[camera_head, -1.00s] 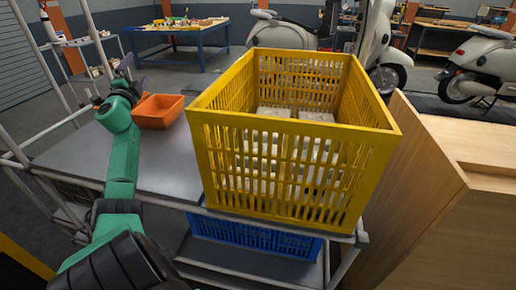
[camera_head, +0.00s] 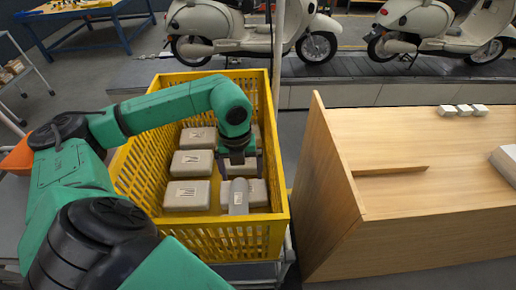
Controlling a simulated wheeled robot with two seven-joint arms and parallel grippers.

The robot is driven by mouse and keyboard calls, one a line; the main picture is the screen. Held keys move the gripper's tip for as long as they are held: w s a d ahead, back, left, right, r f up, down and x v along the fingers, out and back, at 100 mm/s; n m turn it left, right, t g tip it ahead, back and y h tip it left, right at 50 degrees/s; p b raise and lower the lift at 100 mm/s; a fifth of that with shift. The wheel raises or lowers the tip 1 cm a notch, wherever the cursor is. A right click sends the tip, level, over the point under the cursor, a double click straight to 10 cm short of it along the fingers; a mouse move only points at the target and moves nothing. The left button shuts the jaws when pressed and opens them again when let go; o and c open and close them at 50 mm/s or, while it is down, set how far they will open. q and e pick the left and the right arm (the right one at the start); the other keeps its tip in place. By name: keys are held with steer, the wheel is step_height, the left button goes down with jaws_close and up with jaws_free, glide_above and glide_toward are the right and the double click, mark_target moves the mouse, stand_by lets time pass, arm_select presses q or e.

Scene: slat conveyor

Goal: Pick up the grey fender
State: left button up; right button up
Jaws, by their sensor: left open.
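A grey rounded part (camera_head: 238,197), which looks like the grey fender, stands in the near right part of the yellow crate (camera_head: 270,245), among several pale boxes (camera_head: 187,195). My left arm reaches over the crate from the left. My left gripper (camera_head: 240,172) points down inside the crate, just behind and above the grey part. Its jaws are apart, and I cannot tell whether they touch anything. The wrist hides part of the boxes behind. My right gripper is out of view.
A wooden bench (camera_head: 430,170) with a tall side panel stands close to the crate's right. Small pale blocks (camera_head: 463,110) lie on it. Scooters (camera_head: 250,30) stand on the conveyor (camera_head: 400,72) behind. An orange bin (camera_head: 18,155) is partly hidden at left.

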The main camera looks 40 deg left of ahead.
arm_select(q)
steer(key=f, duration=0.1)
steer(key=b, duration=0.5)
glide_above(238, 205)
steer(key=f, duration=0.5)
steer(key=s+f, duration=0.1)
steer(key=f, duration=0.1)
steer(key=shift+f, duration=0.2)
steer(key=f+b, duration=0.1)
steer(key=f, duration=0.1)
steer(key=w+f+b, duration=0.1)
steer(key=f, duration=0.2)
steer(key=shift+w+f, duration=0.15)
steer(key=shift+f, duration=0.4)
steer(key=shift+s+r, duration=0.2)
steer(key=c, duration=0.5)
steer(key=shift+d, duration=0.1)
steer(key=c, duration=1)
jaws_close()
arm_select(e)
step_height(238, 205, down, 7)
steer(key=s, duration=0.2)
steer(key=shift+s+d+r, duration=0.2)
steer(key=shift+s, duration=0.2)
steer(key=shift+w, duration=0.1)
